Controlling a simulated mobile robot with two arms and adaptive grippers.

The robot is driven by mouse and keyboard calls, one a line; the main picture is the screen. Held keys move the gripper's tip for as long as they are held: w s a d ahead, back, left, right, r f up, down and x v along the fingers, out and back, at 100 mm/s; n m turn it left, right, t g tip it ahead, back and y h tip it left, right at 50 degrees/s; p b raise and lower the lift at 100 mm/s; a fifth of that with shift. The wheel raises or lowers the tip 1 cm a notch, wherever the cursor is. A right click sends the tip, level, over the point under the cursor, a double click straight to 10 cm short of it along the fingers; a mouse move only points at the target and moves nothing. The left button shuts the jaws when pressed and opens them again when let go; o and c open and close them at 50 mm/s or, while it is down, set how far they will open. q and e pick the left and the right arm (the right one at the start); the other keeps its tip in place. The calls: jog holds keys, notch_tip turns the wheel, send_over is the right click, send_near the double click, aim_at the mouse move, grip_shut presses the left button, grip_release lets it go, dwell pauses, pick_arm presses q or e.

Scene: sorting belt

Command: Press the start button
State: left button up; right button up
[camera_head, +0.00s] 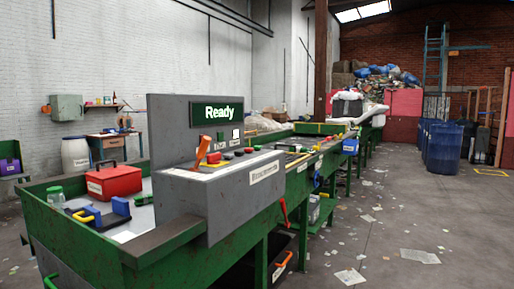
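A grey control panel (225,185) stands on the near end of the green sorting belt frame, left of the picture's middle. Its upright back plate carries a green screen (217,114) reading "Ready". An orange lever (202,150) rises from the panel's left part. A red button (214,157) and several small dark and red controls lie in a row to its right. A small green control (220,136) shows on the back plate. Which one is the start button I cannot tell, as the labels are too small. Neither of my grippers is in view.
A red toolbox (114,181), a green-lidded jar (55,196) and blue-and-yellow items (86,214) are on the bench left of the panel. The belt (300,155) runs away to the back right. Blue bins (443,148) stand far right. Paper scraps litter the otherwise open floor at right.

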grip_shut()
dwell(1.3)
